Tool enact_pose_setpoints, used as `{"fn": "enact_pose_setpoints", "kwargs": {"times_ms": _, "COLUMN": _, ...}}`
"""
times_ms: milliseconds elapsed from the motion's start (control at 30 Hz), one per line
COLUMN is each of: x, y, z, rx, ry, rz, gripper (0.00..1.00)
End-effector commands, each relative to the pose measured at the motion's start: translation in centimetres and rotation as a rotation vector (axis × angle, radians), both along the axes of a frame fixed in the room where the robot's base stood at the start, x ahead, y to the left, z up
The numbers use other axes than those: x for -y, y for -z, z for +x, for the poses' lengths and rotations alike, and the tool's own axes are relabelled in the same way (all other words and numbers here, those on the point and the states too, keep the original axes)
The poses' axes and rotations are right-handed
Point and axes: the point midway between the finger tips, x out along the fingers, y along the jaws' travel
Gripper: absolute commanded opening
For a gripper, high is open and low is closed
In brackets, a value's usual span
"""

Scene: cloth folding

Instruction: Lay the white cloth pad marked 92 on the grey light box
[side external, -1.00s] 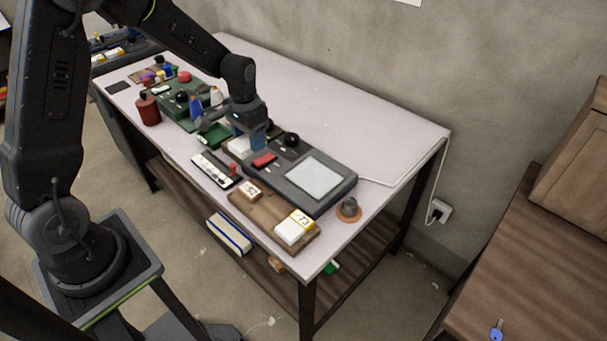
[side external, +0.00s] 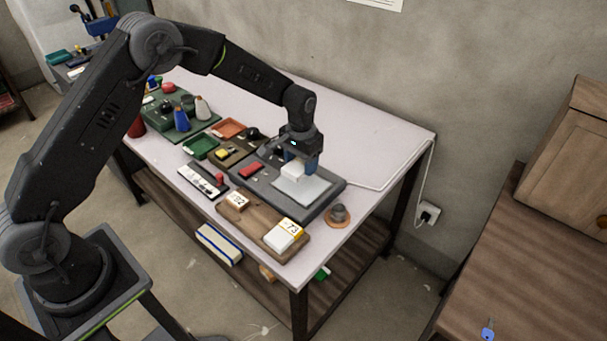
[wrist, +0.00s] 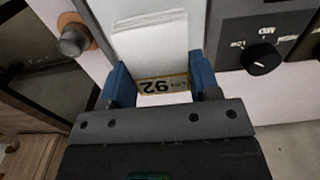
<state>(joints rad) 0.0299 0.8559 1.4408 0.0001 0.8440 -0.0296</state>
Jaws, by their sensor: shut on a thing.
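My gripper (side external: 302,163) is shut on the white cloth pad (side external: 292,171), over the far part of the light box's pale panel (side external: 308,190). The side view does not settle whether the pad touches the panel. The grey light box (side external: 313,212) lies flat near the right end of the table. In the wrist view, the blue fingers of my gripper (wrist: 161,82) stand on either side of the pad's yellow-edged label (wrist: 164,86), which reads 92 upside down. The pad's underside is hidden.
A wooden tray (side external: 250,224) in front holds a pad marked 73 (side external: 284,236) and a smaller numbered block (side external: 237,200). A grey knobbed object (side external: 338,212) sits right of the box.

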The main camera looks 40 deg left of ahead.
Motion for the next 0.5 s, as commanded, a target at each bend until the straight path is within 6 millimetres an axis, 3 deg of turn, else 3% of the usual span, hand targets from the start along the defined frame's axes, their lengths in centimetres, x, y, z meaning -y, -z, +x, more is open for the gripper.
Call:
{"fn": "enact_pose_setpoints", "kwargs": {"times_ms": 167, "x": 0.7, "y": 0.7, "z": 0.3, "rx": -0.001, "ry": -0.001, "rz": 0.000, "gripper": 0.34}}
{"fn": "enact_pose_setpoints", "kwargs": {"times_ms": 500, "x": 0.6, "y": 4.4, "z": 0.3, "rx": 0.000, "ry": -0.001, "rz": 0.000, "gripper": 0.34}}
